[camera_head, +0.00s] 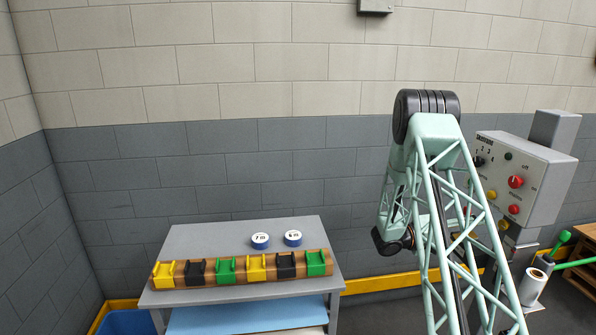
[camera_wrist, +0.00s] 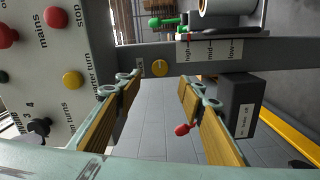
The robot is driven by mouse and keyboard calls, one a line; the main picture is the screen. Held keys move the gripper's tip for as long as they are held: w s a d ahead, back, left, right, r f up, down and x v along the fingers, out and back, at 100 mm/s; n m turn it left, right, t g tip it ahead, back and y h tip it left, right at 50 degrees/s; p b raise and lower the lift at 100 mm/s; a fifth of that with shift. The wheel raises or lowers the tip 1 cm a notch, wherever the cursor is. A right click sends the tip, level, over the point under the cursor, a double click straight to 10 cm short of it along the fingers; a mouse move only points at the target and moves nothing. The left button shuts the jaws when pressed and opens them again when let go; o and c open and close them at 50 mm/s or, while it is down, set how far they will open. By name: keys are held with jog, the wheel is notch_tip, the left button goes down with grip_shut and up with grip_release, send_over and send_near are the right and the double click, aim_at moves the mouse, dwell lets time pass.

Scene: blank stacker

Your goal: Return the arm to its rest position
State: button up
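My arm, a pale green lattice, rises at the right in the head view and bends at a black joint, its far section hanging down behind. My gripper (camera_wrist: 160,84) shows in the wrist view with two wood-padded fingers set well apart. Grey floor shows between them and nothing is held. In the head view I cannot make out the fingers behind the lattice. The control panel (camera_head: 540,172), grey with red, yellow and green buttons, stands right of my arm. In the wrist view the panel (camera_wrist: 40,90) appears sideways at the left, beside the fingers.
A grey table (camera_head: 200,243) at left carries a wooden rack (camera_head: 207,278) with yellow, black and green holders and two blue-rimmed discs (camera_head: 260,240). A white roll (camera_head: 533,288) and green handle (camera_head: 565,236) are at right. A blue bin (camera_head: 125,323) is at lower left.

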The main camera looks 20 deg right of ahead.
jog(key=s+a+r+m+g+y, duration=0.1)
jog(key=s+a+r+y, duration=0.2)
jog(key=s+a+r, duration=0.65)
jog(key=s+a+r+g+y, duration=0.1)
jog(key=s+a+r+y, duration=0.3)
jog(key=s+a+r, duration=0.55)
jog(key=s+a+r+n+t+y, duration=0.1)
jog(key=s+a+r+t+y, duration=0.2)
jog(key=s+a, duration=0.4)
jog(key=s+a+r+n+t+y, duration=0.2)
jog(key=s+a, duration=0.4)
jog(key=a, duration=1.6)
jog(key=s+a+r+n+t+y, duration=0.2)
jog(key=s+a, duration=0.5)
jog(key=a, duration=0.7)
jog(key=r+t+y, duration=0.1)
jog(key=r+y, duration=0.1)
jog(key=y, duration=0.1)
jog(key=shift+s+a+t+y+p, duration=0.3)
jog(key=shift+a+y+p, duration=0.05)
jog(key=shift+a+y, duration=0.05)
